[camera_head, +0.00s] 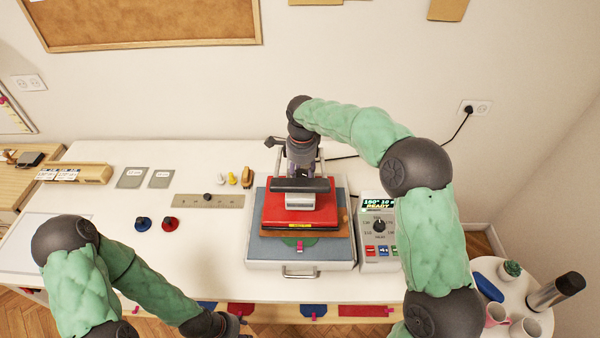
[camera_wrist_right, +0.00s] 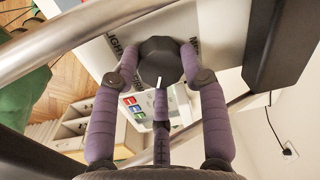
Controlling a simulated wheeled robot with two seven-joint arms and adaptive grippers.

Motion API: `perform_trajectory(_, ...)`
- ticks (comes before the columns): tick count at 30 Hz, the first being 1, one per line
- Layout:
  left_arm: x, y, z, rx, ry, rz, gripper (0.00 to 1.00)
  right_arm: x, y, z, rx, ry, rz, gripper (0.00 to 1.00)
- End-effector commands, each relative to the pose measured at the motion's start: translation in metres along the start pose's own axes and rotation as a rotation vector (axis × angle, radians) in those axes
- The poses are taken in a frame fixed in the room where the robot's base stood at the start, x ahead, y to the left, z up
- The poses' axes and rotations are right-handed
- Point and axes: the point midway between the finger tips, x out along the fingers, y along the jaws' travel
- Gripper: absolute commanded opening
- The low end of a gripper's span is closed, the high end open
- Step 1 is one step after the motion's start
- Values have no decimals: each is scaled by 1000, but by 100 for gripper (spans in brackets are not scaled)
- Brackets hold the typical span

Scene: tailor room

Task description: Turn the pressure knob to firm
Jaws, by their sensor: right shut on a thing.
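The pressure knob (camera_wrist_right: 160,62) is dark and round, with a white pointer line, in the right wrist view. Lettering reading LIGHT and part of a word starting ME shows on the pale plate (camera_wrist_right: 205,22) around it. My right gripper (camera_wrist_right: 162,72) has its purple fingers closed around the knob. In the head view the right gripper (camera_head: 302,150) reaches down at the back of the red heat press (camera_head: 288,213), and the knob is hidden there. My left gripper (camera_head: 238,322) is at the bottom edge, partly cut off; its fingers are unclear.
A control box (camera_head: 380,265) with a display reading READY and its own dial stands right of the press. A grey metal strip (camera_head: 185,201), blue and red knobbed pieces (camera_head: 171,224) and small tags lie left on the white table (camera_head: 215,265). A round side table (camera_head: 535,318) holds cups.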

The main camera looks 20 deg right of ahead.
Motion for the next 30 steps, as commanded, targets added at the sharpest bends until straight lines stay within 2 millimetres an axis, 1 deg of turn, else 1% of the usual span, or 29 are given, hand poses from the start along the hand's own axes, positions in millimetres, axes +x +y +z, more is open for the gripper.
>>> perform_trajectory(1, 1, 0, 0, 0, 0, 0, 40, 1, 0, -4, 22, 7, -2, 11)
perform_trajectory(9, 3, -1, 0, 0, 0, 0, 40, 0, 0, -4, 90, 13, 0, 11)
perform_trajectory(23, 3, -1, 0, 0, 0, 0, 40, 0, 0, -5, 102, 14, 1, 11)
perform_trajectory(24, 3, -1, 0, 0, 0, 0, 40, 0, 0, -5, 102, 14, 1, 55)
perform_trajectory(25, 3, -1, 0, 0, 0, 0, 40, 0, 0, -5, 102, 14, 1, 64)
perform_trajectory(26, 3, -1, 0, 0, 0, 0, 40, 0, 0, -5, 101, 13, 1, 67)
perform_trajectory(30, 3, -1, 0, 0, 0, 0, 40, 0, 0, -4, 100, 12, 1, 67)
